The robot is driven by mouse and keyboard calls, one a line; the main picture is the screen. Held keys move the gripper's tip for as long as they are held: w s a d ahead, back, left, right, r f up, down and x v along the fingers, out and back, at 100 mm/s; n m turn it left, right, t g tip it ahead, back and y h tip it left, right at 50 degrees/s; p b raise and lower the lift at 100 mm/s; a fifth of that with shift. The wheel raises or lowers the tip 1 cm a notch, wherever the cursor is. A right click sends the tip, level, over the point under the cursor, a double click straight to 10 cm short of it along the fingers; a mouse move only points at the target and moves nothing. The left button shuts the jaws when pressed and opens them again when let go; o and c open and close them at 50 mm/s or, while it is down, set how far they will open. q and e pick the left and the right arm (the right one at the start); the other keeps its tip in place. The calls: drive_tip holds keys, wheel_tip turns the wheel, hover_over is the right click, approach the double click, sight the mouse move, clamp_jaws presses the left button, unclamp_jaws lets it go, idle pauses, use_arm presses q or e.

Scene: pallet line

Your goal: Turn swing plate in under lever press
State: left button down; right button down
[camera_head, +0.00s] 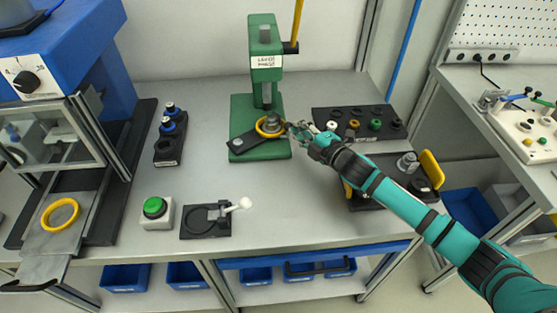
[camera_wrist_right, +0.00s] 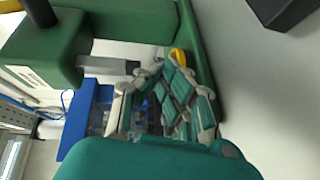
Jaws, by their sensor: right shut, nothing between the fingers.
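The green lever press (camera_head: 265,60) stands at the back middle of the bench, on its green base (camera_head: 262,150). Its yellow lever (camera_head: 297,22) points up. The dark swing plate (camera_head: 244,142) lies across the base, with a yellow ring (camera_head: 258,127) and a grey round part (camera_head: 272,121) at its right end, near the press column. My right gripper (camera_head: 292,130) is shut and empty, just right of the ring end; I cannot tell whether it touches. In the right wrist view, its fingers (camera_wrist_right: 160,76) hide most of the yellow ring (camera_wrist_right: 179,55) beside the green press (camera_wrist_right: 110,25). My left gripper is not in view.
A black rack (camera_head: 392,132) with several small parts stands to the right. A black holder (camera_head: 171,138) with blue-topped parts is at the left. A green button box (camera_head: 156,211) and a black fixture (camera_head: 206,222) sit in front. The bench middle is clear.

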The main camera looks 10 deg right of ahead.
drive_tip(key=shift+w, duration=0.8)
drive_tip(key=shift+w, duration=0.1)
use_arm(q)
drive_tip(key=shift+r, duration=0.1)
use_arm(e)
drive_tip(key=shift+d, duration=0.1)
